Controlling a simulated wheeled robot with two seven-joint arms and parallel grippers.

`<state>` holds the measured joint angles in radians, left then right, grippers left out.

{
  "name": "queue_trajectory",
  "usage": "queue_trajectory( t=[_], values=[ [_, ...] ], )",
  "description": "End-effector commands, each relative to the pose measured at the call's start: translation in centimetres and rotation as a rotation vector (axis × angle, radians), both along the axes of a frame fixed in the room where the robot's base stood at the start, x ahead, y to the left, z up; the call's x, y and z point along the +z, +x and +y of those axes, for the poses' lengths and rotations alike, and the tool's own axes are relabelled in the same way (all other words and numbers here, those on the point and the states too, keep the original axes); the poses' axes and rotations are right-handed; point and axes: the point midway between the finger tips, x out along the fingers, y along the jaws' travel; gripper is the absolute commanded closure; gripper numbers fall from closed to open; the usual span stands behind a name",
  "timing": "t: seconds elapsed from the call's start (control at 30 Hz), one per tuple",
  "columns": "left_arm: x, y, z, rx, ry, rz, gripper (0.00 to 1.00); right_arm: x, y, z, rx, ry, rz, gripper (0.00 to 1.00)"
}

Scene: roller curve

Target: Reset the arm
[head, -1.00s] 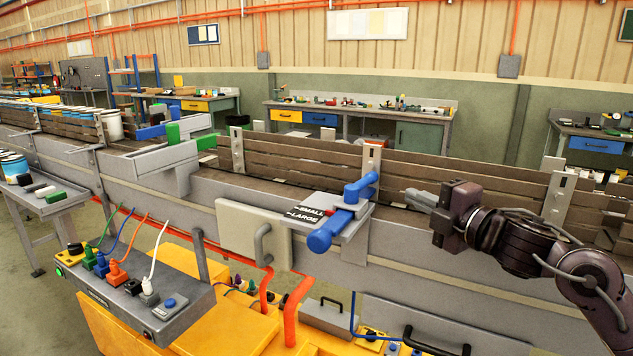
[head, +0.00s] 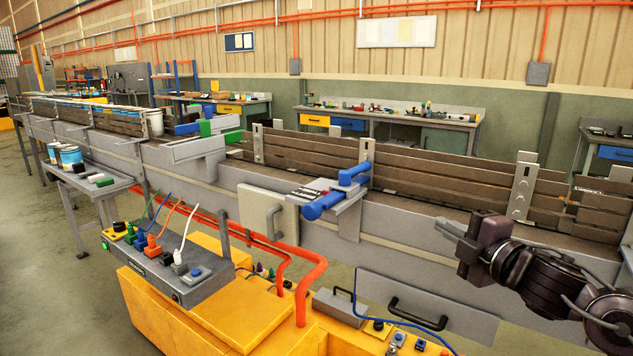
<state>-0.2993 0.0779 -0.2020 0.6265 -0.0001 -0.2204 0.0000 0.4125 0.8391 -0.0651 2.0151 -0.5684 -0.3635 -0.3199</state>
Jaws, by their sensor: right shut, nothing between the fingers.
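My right gripper (head: 451,228) is at the right of the head view, in front of the conveyor's near side wall. Its grey fingers are together, point left and hold nothing. The blue-handled lever (head: 325,204) on the conveyor's small bracket is to the left of the fingertips, with a clear gap between them. The lever's label plate is seen at a slant and its words are hard to read now. My left gripper is not in view.
The conveyor (head: 402,238) with brown guard rails runs across the view. Below it stands a yellow cabinet (head: 190,310) with a grey socket box (head: 178,270), coloured plugs and orange pipes. A side table (head: 75,175) with cans is at the left. Open floor lies at the lower left.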

Motion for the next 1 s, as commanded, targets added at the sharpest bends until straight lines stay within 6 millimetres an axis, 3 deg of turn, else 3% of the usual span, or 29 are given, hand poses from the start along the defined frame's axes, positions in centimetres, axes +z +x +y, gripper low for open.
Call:
queue_trajectory(
  t=[0.27, 0.47, 0.6, 0.7, 0.8, 1.0],
  values=[
    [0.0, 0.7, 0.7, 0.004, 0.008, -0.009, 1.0, -6.9, -1.2, 1.6, -0.115, 0.158, 0.162, 1.0],
    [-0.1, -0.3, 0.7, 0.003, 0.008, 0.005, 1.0, -14.4, -4.4, 2.6, -0.28, 0.343, 0.371, 1.0],
    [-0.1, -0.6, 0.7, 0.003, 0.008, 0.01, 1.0, -21.5, -9.7, 3.1, -0.482, 0.529, 0.613, 1.0],
    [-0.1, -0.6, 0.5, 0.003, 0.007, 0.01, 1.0, -25.4, -14.0, 3.1, -0.635, 0.643, 0.779, 1.0],
    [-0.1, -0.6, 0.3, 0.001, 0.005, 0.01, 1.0, -28.1, -17.7, 3.2, -0.756, 0.72, 0.91, 1.0],
    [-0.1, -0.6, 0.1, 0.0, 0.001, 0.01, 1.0, -31.4, -24.0, 3.6, -0.952, 0.827, 1.118, 1.0]
  ],
)
